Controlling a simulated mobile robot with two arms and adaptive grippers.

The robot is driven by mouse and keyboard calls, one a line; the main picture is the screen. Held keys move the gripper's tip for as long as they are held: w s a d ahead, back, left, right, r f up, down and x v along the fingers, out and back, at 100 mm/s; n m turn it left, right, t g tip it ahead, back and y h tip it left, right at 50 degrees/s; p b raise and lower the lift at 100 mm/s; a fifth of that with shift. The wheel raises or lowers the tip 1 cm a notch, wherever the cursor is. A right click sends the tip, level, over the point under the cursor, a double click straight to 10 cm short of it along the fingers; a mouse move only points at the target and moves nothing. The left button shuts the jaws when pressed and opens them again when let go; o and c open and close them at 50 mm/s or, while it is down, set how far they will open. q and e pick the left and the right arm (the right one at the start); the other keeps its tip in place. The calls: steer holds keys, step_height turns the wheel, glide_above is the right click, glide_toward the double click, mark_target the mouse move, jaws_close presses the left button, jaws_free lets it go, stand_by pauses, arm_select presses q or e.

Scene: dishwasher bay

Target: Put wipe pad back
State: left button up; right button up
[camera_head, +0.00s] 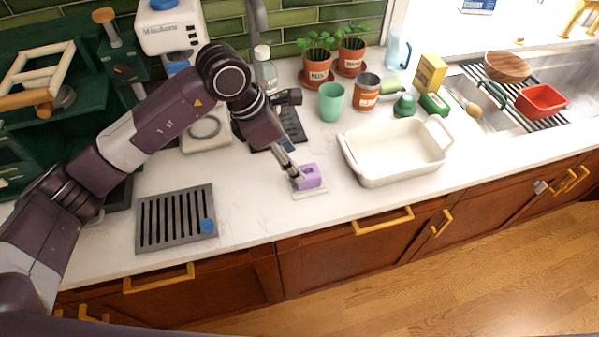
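The wipe pad (309,176) is a small purple block with a dark opening in its face. It sits on or just above a small pale flat holder (311,193) near the front of the white counter. My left gripper (294,173) reaches down from the upper left, with its fingertips at the pad's left side. The fingers look close together, but I cannot tell whether they grip the pad or only touch it. The contact is too small to make out. My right gripper is not in view.
A white baking dish (398,181) stands right of the pad. A grey slotted tray (150,244) with a blue knob lies to the left. A green cup (331,102), an orange-brown jar (366,92) and potted plants stand behind. The counter front edge is clear.

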arm_select(q)
steer(key=shift+b+v, duration=0.65)
steer(key=shift+v, duration=2.1)
steer(key=shift+f, duration=0.1)
